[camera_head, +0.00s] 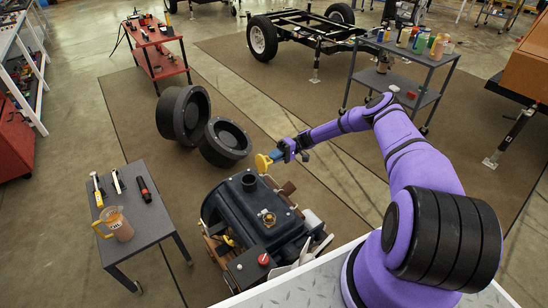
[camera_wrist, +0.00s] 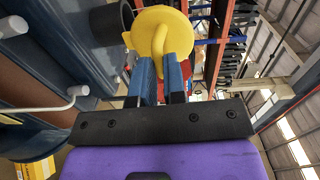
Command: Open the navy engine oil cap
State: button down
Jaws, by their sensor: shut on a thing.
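The navy engine (camera_head: 232,215) stands on the floor in front of me. A dark round filler neck (camera_head: 249,181) rises from its top and shows no cap on it; a dark cylinder that looks like this neck (camera_wrist: 110,22) is at the upper left in the wrist view. My gripper (camera_head: 276,157), with blue fingers, is shut on a yellow round cap with a raised grip bar. The yellow cap (camera_head: 262,163) is held in the air, apart from the neck, slightly above and right of it in the head view. The cap (camera_wrist: 160,30) faces the wrist camera.
A small grey table (camera_head: 137,225) with a jug (camera_head: 117,224) and tools stands left of the engine. Two black tyres (camera_head: 222,142) are behind it. A red cart (camera_head: 155,54) and a grey cart (camera_head: 414,55) stand further back. A brass-coloured fitting (camera_head: 268,219) sits on the engine.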

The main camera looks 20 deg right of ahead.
jog(key=shift+s+a+f, duration=0.1)
jog(key=c, duration=1.2)
grip_release()
jog(key=d, duration=0.3)
jog(key=w+d, duration=0.1)
jog(key=d, duration=0.3)
jog(key=w+d, duration=0.1)
jog(key=d, duration=0.2)
jog(key=shift+w+d+r, duration=0.1)
jog(key=shift+d+r, duration=0.15)
jog(key=shift+d, duration=0.05)
